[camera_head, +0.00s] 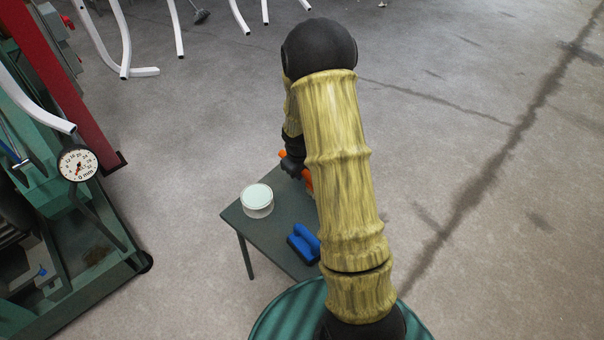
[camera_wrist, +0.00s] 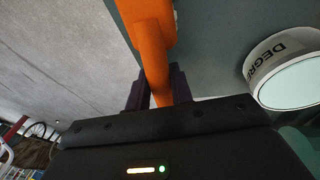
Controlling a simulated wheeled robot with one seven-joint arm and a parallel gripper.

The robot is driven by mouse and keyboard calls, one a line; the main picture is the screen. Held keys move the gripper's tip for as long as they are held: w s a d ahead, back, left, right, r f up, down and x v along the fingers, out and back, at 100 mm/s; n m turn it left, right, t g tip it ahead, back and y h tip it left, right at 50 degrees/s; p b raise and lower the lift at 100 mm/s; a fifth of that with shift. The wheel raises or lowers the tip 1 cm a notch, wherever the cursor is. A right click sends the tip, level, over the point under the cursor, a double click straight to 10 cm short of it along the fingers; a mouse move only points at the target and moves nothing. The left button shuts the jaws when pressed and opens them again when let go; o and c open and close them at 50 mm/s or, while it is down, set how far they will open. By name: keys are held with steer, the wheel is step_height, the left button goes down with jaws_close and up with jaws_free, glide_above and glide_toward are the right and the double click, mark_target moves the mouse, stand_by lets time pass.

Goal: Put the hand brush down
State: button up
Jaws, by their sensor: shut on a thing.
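The hand brush (camera_wrist: 152,28) shows in the wrist view as an orange handle between my dark fingers. My gripper (camera_wrist: 158,90) is shut on it. In the head view, orange parts of the brush (camera_head: 307,180) show beside my gripper (camera_head: 291,166), over the far end of the small dark green table (camera_head: 248,222). My arm hides much of the brush and the table's right side. I cannot tell whether the brush touches the tabletop.
A white round tin (camera_head: 257,207) marked "DEGRE..." stands on the table, left of my gripper; it also shows in the wrist view (camera_wrist: 262,58). A blue object with a dark underside (camera_head: 302,244) lies nearer. A green machine (camera_head: 75,235) with a dial gauge (camera_head: 78,164) stands left.

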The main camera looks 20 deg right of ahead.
steer(key=shift+f, duration=0.4)
steer(key=shift+f, duration=0.15)
steer(key=o, duration=0.9)
steer(key=p+v, duration=0.3)
steer(key=v, duration=0.9)
steer(key=shift+s+p, duration=0.1)
steer(key=shift+p, duration=0.25)
